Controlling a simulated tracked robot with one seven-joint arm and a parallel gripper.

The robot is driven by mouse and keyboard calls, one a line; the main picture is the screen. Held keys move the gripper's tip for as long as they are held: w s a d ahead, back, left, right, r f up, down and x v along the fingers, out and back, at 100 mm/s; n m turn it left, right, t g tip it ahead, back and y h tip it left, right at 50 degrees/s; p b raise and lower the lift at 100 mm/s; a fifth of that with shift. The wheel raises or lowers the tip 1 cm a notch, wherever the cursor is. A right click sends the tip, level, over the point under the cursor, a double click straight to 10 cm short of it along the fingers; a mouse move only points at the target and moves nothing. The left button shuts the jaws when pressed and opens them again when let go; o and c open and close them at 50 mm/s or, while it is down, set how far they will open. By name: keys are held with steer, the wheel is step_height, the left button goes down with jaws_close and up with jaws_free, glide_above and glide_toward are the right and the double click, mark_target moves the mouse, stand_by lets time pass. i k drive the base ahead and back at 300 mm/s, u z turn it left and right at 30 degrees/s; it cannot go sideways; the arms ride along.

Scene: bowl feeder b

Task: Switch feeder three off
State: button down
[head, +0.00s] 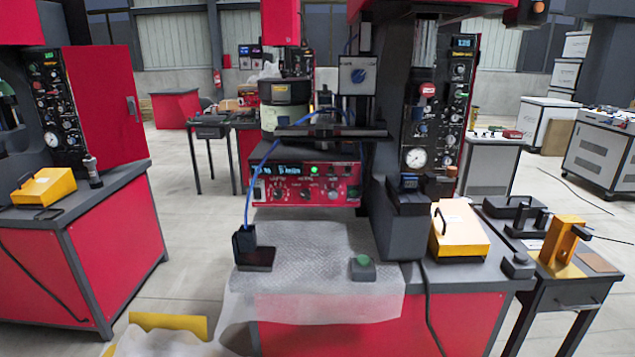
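A red control box (305,185) with a blue lit display, several knobs and a lit green lamp (343,169) sits on the middle workstation. A round grey and green bowl-like drum (284,100) stands above and behind it. I cannot read any feeder number on the box, and I cannot tell which control on it is the switch. A dark control panel (437,105) with a gauge, knobs and a red button is on the column to the right. My gripper is not in view.
A small box with a green button (362,267) and a dark block with a blue cable (252,248) stand on the clear plastic sheet in front. A yellow-orange box (459,229) is at right. Another red workstation (112,240) stands at left, with floor between.

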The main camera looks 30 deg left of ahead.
mark_target(257, 190)
steer(key=u, duration=0.3)
steer(key=i, duration=0.1)
steer(key=z, duration=1.85)
steer(key=k, duration=1.2)
steer(key=u, duration=2.7)
steer(key=k, duration=0.1)
steer(key=z, duration=0.5)
steer(key=i, duration=0.75)
steer(key=u, duration=0.1)
